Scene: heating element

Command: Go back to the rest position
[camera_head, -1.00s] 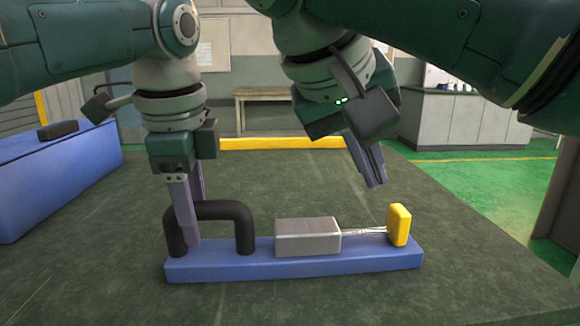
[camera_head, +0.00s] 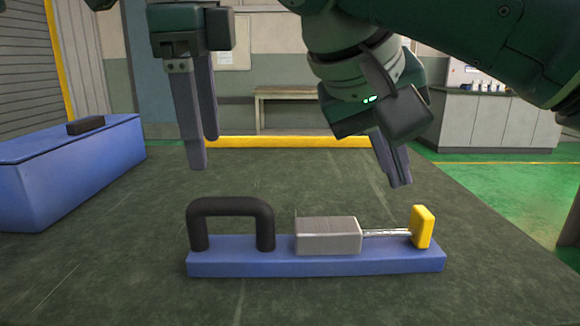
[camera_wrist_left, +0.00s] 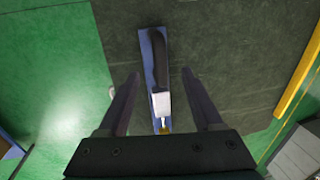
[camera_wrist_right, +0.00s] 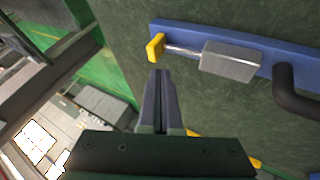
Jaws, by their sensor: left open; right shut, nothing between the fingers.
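The heating element is a blue base (camera_head: 318,264) on the dark green table top, with a black arched handle (camera_head: 231,207), a grey metal block (camera_head: 328,236), thin metal rods and a yellow end block (camera_head: 423,227). It also shows in the left wrist view (camera_wrist_left: 160,104) and the right wrist view (camera_wrist_right: 230,62). My left gripper (camera_head: 204,152) is open and empty, raised above and behind the handle. My right gripper (camera_head: 402,184) is shut and empty, above and behind the yellow block, pointing down. Its closed fingers show near the yellow block in the right wrist view.
A blue box (camera_head: 70,170) with a small black handle (camera_head: 86,125) stands at the left. A yellow strip (camera_head: 290,142) runs behind the dark green surface. A bench (camera_head: 310,95) and a grey cabinet (camera_head: 490,125) stand farther back. The surface in front is clear.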

